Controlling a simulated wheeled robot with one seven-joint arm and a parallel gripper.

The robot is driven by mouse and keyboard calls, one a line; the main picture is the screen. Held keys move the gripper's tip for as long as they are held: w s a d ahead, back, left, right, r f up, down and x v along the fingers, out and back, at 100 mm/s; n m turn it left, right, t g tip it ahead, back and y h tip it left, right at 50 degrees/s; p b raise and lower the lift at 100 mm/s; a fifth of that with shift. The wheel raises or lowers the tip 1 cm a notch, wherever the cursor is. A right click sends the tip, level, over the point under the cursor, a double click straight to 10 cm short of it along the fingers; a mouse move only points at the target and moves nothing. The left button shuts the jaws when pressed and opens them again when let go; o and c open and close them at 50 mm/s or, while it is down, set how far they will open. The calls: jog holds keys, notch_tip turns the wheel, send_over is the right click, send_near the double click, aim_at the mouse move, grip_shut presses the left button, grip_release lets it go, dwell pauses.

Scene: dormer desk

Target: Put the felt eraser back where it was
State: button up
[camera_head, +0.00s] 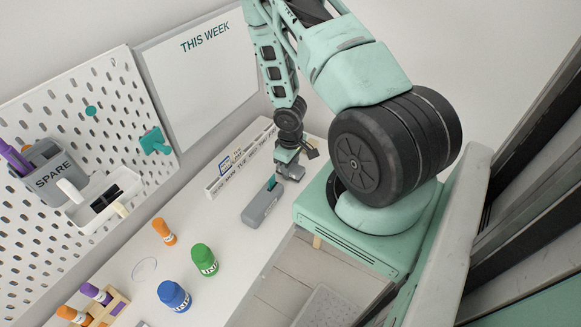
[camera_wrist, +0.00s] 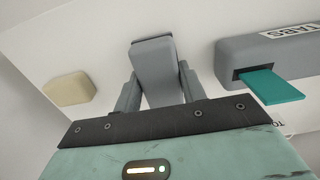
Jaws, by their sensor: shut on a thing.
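My gripper (camera_wrist: 160,88) is shut on a grey block with a dark strip along its far edge, which looks like the felt eraser (camera_wrist: 155,65). One finger is on each side of it. In the head view my gripper (camera_head: 289,168) is low over the back right of the white desk (camera_head: 125,262), beside the grey TABS box (camera_head: 262,204). The eraser is hard to make out there. I cannot tell whether it touches the desk.
The TABS box, with a teal tab, also shows right of my gripper in the wrist view (camera_wrist: 270,55). A weekday strip (camera_head: 240,160) stands behind. A beige block (camera_wrist: 70,91) lies left. Green (camera_head: 204,260) and blue (camera_head: 174,296) bottles stand nearer the front.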

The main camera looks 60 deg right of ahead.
jog(key=shift+f, duration=0.35)
jog(key=o, duration=0.9)
jog(key=shift+f, duration=0.1)
jog(key=shift+o, duration=0.2)
notch_tip(320, 180, up, 12)
jog(key=shift+r, duration=0.2)
